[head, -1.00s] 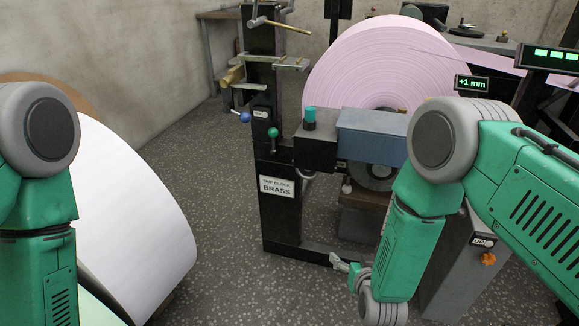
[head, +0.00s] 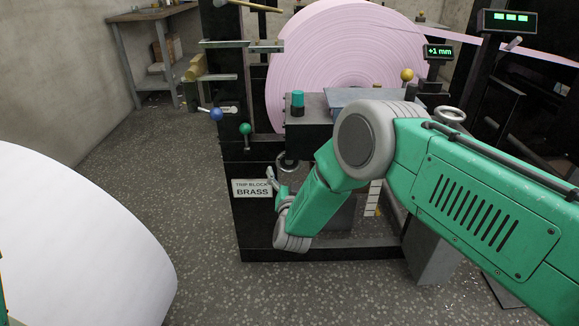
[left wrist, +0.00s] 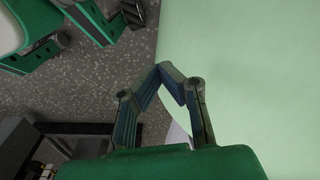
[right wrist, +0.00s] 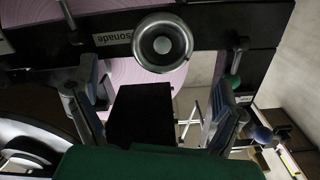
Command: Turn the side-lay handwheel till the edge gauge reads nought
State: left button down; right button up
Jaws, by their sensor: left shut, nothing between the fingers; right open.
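The edge gauge (head: 439,51) reads "+1 mm" in green. A pale-rimmed handwheel (head: 451,115) stands beyond my right arm. Another small round wheel (head: 288,162) sits under the dark block by the post; I cannot tell which is the side-lay one. The right wrist view shows a round wheel (right wrist: 162,42) on a black beam, beside a label ending "sonade". My right gripper (head: 275,184) is open, in front of the post near the small wheel; in its wrist view the fingers (right wrist: 158,78) are apart and empty. My left gripper (left wrist: 168,70) is shut and empty.
A black post carries a "TRIP BLOCK BRASS" plate (head: 252,188), a blue knob (head: 216,114) and a green knob (head: 245,128). A big pink roll (head: 340,60) stands behind. A white roll (head: 75,240) fills the lower left. Speckled floor (head: 190,190) lies free between.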

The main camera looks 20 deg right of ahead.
aim_at(289, 162)
jog(key=b+x, duration=0.2)
jog(key=x, duration=0.5)
jog(key=shift+a+f+b, duration=0.15)
jog(key=shift+b, duration=0.2)
jog(key=shift+w+d, duration=0.35)
jog(key=shift+w, duration=0.05)
jog(key=shift+a, duration=0.25)
jog(key=shift+c, duration=0.8)
jog(key=shift+a, duration=0.1)
jog(key=c, duration=1)
